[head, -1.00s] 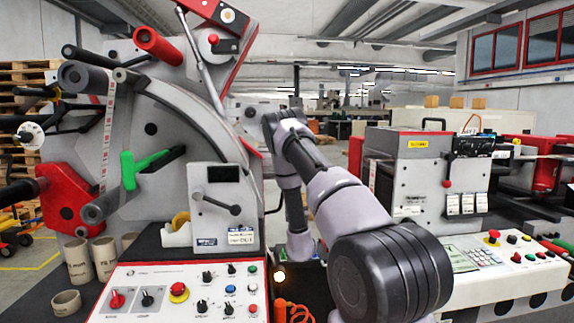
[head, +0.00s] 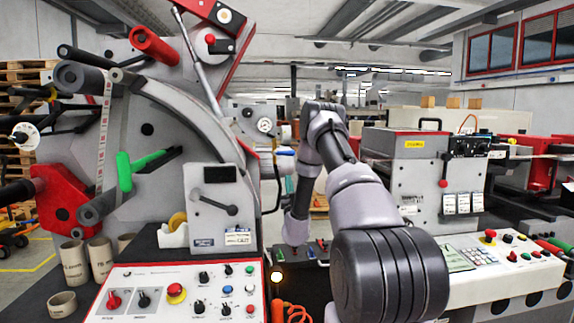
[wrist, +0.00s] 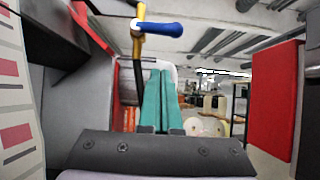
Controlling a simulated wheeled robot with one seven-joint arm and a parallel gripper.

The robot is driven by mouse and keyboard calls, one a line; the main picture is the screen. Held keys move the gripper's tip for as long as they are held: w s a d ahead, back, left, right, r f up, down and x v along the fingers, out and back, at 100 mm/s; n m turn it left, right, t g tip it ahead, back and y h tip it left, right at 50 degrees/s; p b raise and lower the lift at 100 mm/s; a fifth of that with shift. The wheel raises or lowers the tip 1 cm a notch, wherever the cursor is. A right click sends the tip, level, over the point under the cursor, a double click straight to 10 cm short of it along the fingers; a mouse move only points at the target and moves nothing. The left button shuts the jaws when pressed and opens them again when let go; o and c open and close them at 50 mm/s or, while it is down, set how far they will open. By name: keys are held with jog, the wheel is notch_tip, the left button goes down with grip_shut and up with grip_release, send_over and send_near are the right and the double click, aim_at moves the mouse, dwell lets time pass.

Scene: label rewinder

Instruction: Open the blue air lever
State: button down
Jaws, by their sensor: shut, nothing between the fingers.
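The blue air lever (wrist: 158,28) shows at the top of the wrist view, lying roughly sideways on a yellow pipe or valve fitting (wrist: 138,48). My gripper (wrist: 161,72) has two teal fingers pressed together with nothing between them. In that picture the fingertips are below the lever and appear apart from it; the depth between them is hard to judge. In the head view the lever cannot be made out with certainty; my arm reaches down in the middle, behind the control panel.
The grey rewinder (head: 190,110) with its red-edged control panel (head: 190,290) stands on the left. A round gauge (head: 265,125) is left of my arm. Another machine (head: 410,175) stands on the right. In the wrist view, a red panel (wrist: 275,100) is at right and grey machine walls are close at left.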

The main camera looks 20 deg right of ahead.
aim_at(283, 153)
jog(key=w+d+r, duration=0.1)
jog(key=w+r, duration=0.3)
jog(key=r, duration=0.2)
jog(key=shift+w+d+r, duration=0.2)
jog(key=shift+w+r, duration=0.05)
jog(key=shift+r, duration=0.05)
